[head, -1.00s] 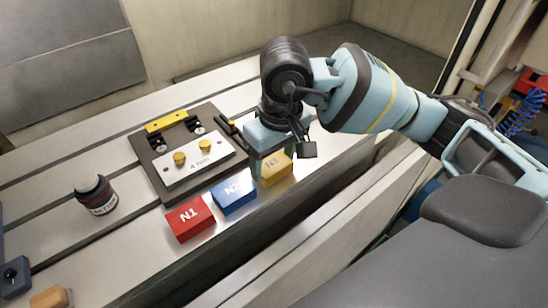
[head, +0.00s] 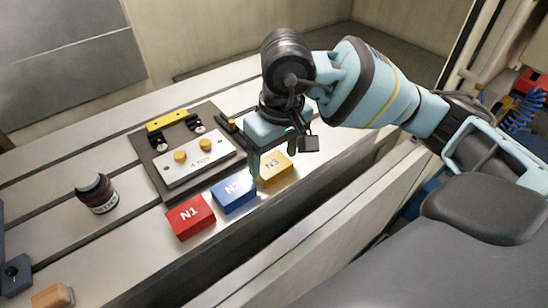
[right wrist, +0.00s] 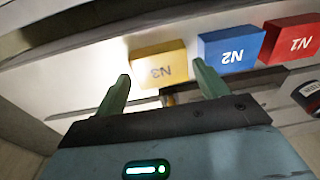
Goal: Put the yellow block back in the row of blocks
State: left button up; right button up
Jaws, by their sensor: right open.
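The yellow block (head: 276,171), marked N3, lies on the metal table at the right end of the row, beside the blue block (head: 234,195) marked N2. The red block (head: 190,217), marked N1, is at the row's left end. My right gripper (head: 271,162) is open and empty, just above and behind the yellow block. In the right wrist view the yellow block (right wrist: 160,62) shows beyond and between the spread fingertips, and the blue block (right wrist: 231,50) and red block (right wrist: 291,40) stand to its right. My left gripper is not in view.
Behind the row is a dark base plate (head: 150,175) with a silver plate (head: 190,170), yellow knobs and a yellow bar (head: 167,121). A dark round container (head: 96,193) stands at left. An orange-tan block (head: 53,297) lies at front left. Slots run along the table.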

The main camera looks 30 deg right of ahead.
aim_at(279, 167)
notch_tip(279, 167, up, 10)
jog(key=shift+s+d+r, duration=0.25)
jog(key=shift+s, duration=0.2)
jog(key=shift+c, duration=0.2)
dwell(1.2)
